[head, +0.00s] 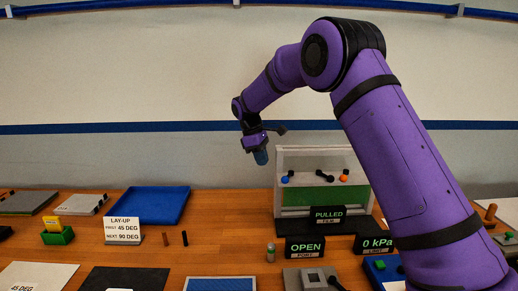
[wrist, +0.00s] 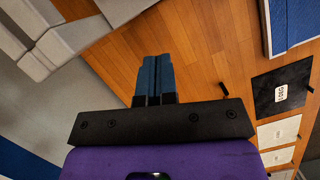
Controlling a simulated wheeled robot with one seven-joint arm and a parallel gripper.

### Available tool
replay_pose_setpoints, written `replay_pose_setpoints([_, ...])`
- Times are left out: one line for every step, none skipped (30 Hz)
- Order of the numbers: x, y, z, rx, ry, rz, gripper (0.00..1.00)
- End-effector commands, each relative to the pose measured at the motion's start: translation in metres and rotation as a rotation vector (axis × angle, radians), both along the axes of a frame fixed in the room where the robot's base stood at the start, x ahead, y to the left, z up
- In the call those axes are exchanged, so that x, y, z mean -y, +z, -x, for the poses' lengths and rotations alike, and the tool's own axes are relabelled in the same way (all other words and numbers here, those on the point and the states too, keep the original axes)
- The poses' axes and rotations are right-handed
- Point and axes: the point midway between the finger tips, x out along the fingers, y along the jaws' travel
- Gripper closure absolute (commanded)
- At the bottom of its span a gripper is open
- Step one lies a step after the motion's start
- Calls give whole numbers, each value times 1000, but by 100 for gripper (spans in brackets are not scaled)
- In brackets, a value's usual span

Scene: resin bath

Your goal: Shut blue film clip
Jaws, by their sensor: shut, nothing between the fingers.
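The blue film clip (head: 285,179) shows as a small blue piece with a black part at the left of the clear-fronted frame (head: 279,199). A black clip (head: 324,175) and an orange clip (head: 343,178) sit to its right. I cannot tell from this distance whether the blue clip is open or shut. My gripper (head: 262,158) hangs in the air above and to the left of the blue clip, apart from it. In the wrist view its blue fingers (wrist: 156,76) are together and empty. I do not make out the blue clip there.
Signs reading PULLED FILM (head: 328,215), OPEN PORT (head: 305,249) and 0 kPa LIMIT (head: 374,245) stand before the frame. A blue tray (head: 151,205) and a LAY-UP sign (head: 124,232) are to the left. Bare wooden table lies between the tray and the frame.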

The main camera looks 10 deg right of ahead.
Motion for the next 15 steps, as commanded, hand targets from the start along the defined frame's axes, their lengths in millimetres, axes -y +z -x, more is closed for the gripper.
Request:
replay_pose_setpoints([3,-10,2,-4,-1,1,100])
replay_pose_setpoints([4,-15,3,-3,-1,1,100])
replay_pose_setpoints([6,-22,4,-4,-1,1,100])
replay_pose_setpoints([8,-27,5,-2,-2,1,100])
replay_pose_setpoints([9,-32,6,-2,-2,1,100])
replay_pose_setpoints([15,-32,8,0,-3,1,100])
replay_pose_setpoints([19,-33,11,1,-4,1,100])
replay_pose_setpoints([23,-33,13,0,-3,1,100])
replay_pose_setpoints([27,-34,16,-1,-2,1,100])
replay_pose_setpoints([30,-35,17,0,-2,0,100])
replay_pose_setpoints([32,-35,18,0,-1,0,100])
replay_pose_setpoints([35,-36,20,0,-1,0,100])
replay_pose_setpoints([37,-37,21,0,-1,0,100])
replay_pose_setpoints([38,-37,22,0,-1,0,100])
replay_pose_setpoints([40,-38,23,0,-1,0,100])
